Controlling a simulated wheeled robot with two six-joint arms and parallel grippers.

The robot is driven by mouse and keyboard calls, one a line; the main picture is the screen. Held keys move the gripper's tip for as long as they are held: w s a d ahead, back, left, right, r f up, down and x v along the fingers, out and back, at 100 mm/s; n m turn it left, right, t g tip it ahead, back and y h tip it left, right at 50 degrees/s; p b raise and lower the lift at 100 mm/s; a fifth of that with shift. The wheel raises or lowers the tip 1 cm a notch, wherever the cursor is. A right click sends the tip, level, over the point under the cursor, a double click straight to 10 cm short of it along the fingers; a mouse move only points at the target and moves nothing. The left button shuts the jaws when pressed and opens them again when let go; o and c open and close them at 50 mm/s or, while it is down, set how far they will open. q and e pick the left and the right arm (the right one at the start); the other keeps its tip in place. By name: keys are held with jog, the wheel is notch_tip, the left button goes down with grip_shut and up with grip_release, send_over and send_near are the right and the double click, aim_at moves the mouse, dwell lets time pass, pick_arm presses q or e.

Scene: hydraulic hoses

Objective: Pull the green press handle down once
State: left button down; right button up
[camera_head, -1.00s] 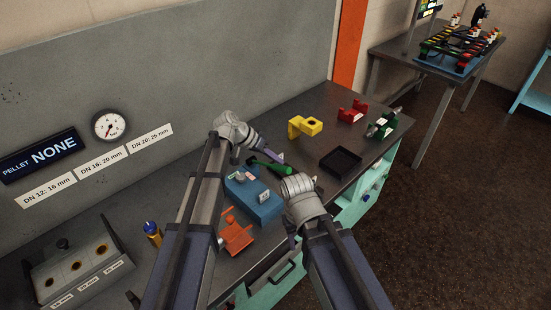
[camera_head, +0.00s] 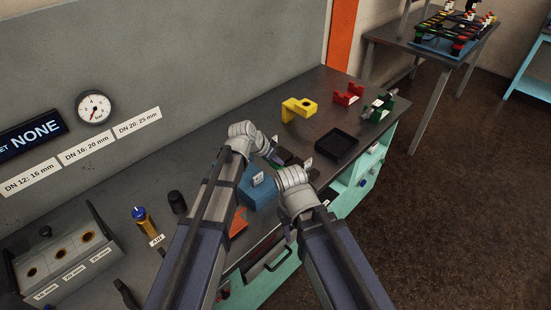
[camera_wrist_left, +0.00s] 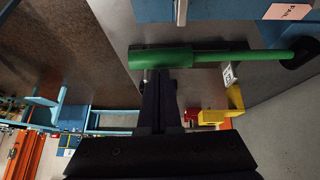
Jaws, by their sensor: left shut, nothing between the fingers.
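The green press handle (camera_wrist_left: 165,58) crosses the upper part of the left wrist view, with a thick grip at the left and a thinner rod running right to a dark round end. My left gripper (camera_wrist_left: 160,78) is shut and empty, its fingertips right at the grip's lower edge in that view; I cannot tell whether they touch. In the head view the handle is mostly hidden by my left wrist, with my left gripper (camera_head: 284,157) beside it. The blue press block (camera_head: 258,197) stands below. My right wrist is right of the block; its fingers are hidden.
A black tray (camera_head: 337,147), a yellow holder (camera_head: 298,109), a red holder (camera_head: 348,95) and a green fixture (camera_head: 379,108) stand farther back on the bench. The wall gauge (camera_head: 93,108) hangs behind.

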pick_arm(q)
jog(key=shift+f, duration=0.45)
jog(key=shift+s+d+f+b, duration=0.1)
jog(key=shift+s+b, duration=0.2)
jog(key=shift+b, duration=0.05)
jog(key=shift+s+f, duration=0.1)
jog(key=p+v, duration=0.6)
jog(key=v, duration=0.2)
jog(key=shift+w+p, duration=0.25)
jog(key=shift+p, duration=0.1)
